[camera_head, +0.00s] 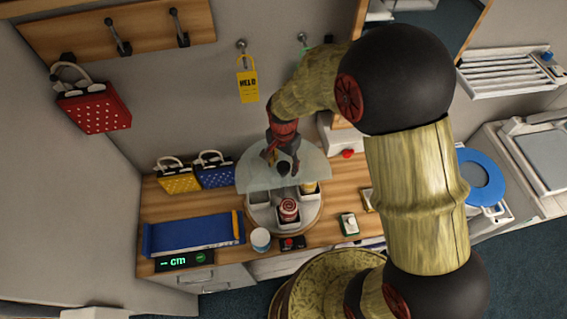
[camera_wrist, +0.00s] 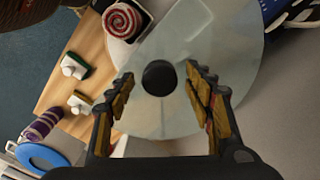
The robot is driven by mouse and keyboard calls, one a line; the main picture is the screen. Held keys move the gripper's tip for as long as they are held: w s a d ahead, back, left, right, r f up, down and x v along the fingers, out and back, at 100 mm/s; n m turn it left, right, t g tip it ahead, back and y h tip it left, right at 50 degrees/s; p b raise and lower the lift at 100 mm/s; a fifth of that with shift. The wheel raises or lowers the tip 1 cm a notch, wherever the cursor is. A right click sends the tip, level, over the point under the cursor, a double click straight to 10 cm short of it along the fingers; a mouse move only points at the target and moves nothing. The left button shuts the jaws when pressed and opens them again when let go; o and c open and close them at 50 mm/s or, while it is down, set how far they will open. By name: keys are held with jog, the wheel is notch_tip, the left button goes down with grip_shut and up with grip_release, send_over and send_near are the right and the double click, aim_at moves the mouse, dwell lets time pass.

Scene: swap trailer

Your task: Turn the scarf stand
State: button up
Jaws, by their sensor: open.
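The scarf stand (camera_head: 262,208) is a round turntable with compartments on the wooden counter, under a clear round disc (camera_head: 250,172) with a dark knob on top. A red-and-white rolled scarf (camera_head: 289,209) sits in a front compartment; its spiral top shows in the wrist view (camera_wrist: 123,20). A yellowish item (camera_head: 309,187) shows in a right compartment. My gripper (camera_head: 281,160) is above the disc, pointing down. In the wrist view my gripper (camera_wrist: 166,92) is open, with its fingers on either side of the black knob (camera_wrist: 159,78). I cannot tell whether they touch it.
Yellow and blue bags (camera_head: 214,170) stand left of the stand. A blue tray (camera_head: 194,235), a digital display (camera_head: 185,260) and a white cup (camera_head: 261,240) are in front. Small brush-like items (camera_head: 349,224) lie right. A wall with hooks is behind.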

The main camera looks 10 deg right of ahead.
jog(key=shift+c, duration=0.2)
grip_shut()
dwell(0.6)
